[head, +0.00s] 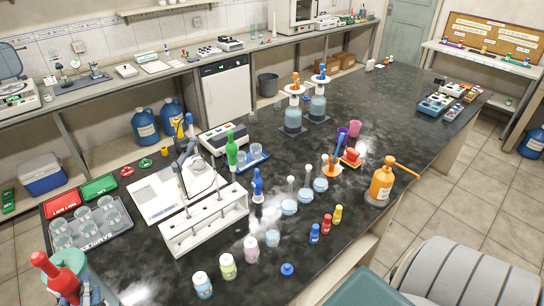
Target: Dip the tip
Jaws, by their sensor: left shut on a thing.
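My left gripper (90,291) is at the bottom left corner, partly cut off by the frame edge. It is shut on a red-topped tool (62,278) that looks like a pipette. The tool's lower end and tip are hidden or out of frame. A long white rack (205,222) stands right of the tray. A green-topped tool (231,150) and a blue-topped tool (257,184) stand upright near it. My right gripper is not in view.
Small capped bottles (228,266) stand at the bench's front, with flasks (289,207) of pale blue liquid behind. An orange pump bottle (381,184) stands near the right edge. A red box (62,204) and a green box (99,186) lie at the left.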

